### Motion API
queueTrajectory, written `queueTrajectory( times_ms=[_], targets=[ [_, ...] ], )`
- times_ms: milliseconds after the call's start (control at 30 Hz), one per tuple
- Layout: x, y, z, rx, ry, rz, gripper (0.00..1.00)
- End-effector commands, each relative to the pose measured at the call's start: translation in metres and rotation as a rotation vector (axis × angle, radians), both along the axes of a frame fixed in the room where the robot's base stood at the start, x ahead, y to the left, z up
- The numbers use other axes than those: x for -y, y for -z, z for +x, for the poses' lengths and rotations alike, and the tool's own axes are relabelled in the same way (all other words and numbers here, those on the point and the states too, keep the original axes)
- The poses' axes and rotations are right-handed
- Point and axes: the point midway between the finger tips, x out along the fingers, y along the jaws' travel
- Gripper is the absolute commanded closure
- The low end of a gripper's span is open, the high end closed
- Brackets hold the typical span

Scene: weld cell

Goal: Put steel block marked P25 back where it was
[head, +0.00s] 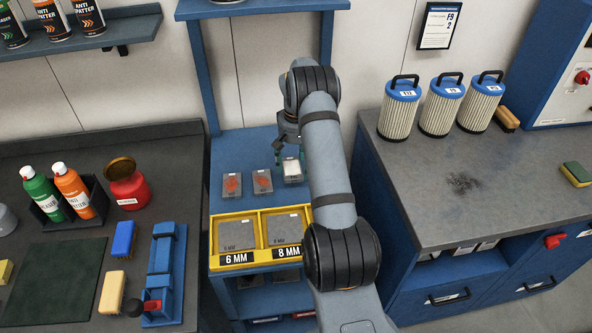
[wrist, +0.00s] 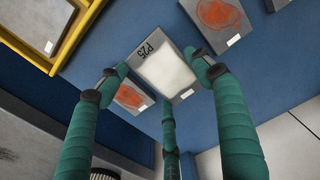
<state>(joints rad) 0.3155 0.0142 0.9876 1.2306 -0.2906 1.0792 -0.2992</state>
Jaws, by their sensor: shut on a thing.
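The steel block marked P25 (wrist: 165,72) is grey with a pale, whitish top patch. My gripper (wrist: 158,84) has its green fingers shut around it in the wrist view. In the head view the block (head: 292,168) shows just left of my forearm, at the right end of a row of blocks over the blue shelf (head: 225,155). My gripper (head: 290,150) is partly hidden there by my arm. I cannot tell whether the block touches the shelf.
Two blocks with orange patches (head: 232,185) (head: 263,181) lie left of it. In the wrist view another orange-patched block (wrist: 131,97) sits close beside P25, partly behind a finger. A yellow tray (head: 215,237) with 6 MM and 8 MM plates stands in front.

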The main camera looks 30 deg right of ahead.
Motion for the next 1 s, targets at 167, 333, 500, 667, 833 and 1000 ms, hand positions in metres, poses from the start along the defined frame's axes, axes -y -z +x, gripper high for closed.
queueTrajectory(
  times_ms=[167, 333, 500, 667, 833, 1000],
  targets=[
    [-0.001, 0.019, -0.001, -0.003, 0.001, 0.001, 0.91],
    [0.000, 0.036, 0.000, 0.000, 0.000, 0.000, 0.91],
    [0.000, 0.038, 0.001, 0.003, 0.000, -0.001, 0.91],
    [0.000, 0.040, 0.001, 0.002, 0.000, -0.001, 0.91],
    [0.000, 0.042, -0.001, -0.001, 0.000, 0.000, 0.30],
    [0.000, 0.042, -0.001, -0.001, 0.000, 0.000, 0.20]
  ],
)
